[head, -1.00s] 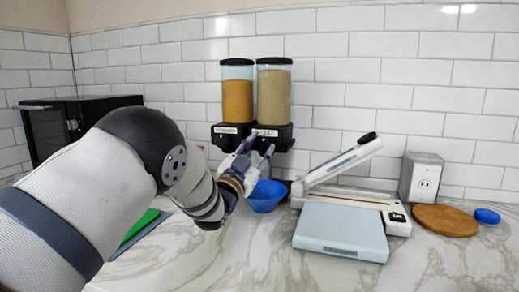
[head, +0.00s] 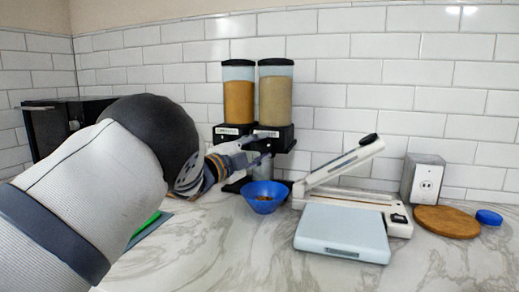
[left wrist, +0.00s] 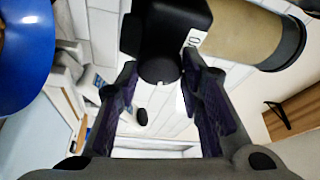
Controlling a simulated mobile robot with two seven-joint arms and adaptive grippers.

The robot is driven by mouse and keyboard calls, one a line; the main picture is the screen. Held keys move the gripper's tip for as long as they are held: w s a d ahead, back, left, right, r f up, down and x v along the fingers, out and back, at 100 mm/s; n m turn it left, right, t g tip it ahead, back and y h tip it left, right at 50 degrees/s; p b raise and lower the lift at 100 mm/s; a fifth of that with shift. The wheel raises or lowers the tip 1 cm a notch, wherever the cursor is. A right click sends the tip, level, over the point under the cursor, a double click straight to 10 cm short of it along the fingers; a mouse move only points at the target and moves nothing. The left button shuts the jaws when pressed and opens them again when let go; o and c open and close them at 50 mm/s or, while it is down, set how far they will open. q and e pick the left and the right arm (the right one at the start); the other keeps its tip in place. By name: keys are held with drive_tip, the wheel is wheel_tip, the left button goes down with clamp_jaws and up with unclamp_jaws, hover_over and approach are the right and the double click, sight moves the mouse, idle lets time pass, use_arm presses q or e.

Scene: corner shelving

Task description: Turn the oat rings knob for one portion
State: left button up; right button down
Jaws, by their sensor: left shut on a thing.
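The right-hand dispenser (head: 275,101), filled with tan cereal, hangs against the tiled wall; in the left wrist view its tan canister (left wrist: 243,30) shows beside a partly visible label reading like "OA". Its round black knob (left wrist: 160,67) is between my left fingers in that view. My left gripper (head: 262,149) is shut on this knob below the canister, its fingers rolled over sideways. The knob is mostly hidden in the head view. My right gripper is not in view.
A second dispenser (head: 238,101) with orange-brown contents hangs just left. Right of the bowl are a white hinged device (head: 340,170), a pale blue flat box (head: 341,229), a wooden board (head: 446,221) and a blue lid (head: 488,217). The front counter is clear.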

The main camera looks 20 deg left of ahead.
use_arm(q)
drive_tip(key=shift+m+g, duration=0.5)
drive_tip(key=shift+m, duration=0.8)
drive_tip(key=shift+r+m, duration=0.1)
drive_tip(key=shift+m, duration=0.2)
drive_tip(key=o, duration=1.1)
drive_tip(key=shift+o, duration=0.2)
drive_tip(key=v, duration=1.2)
drive_tip(key=shift+r, duration=0.15)
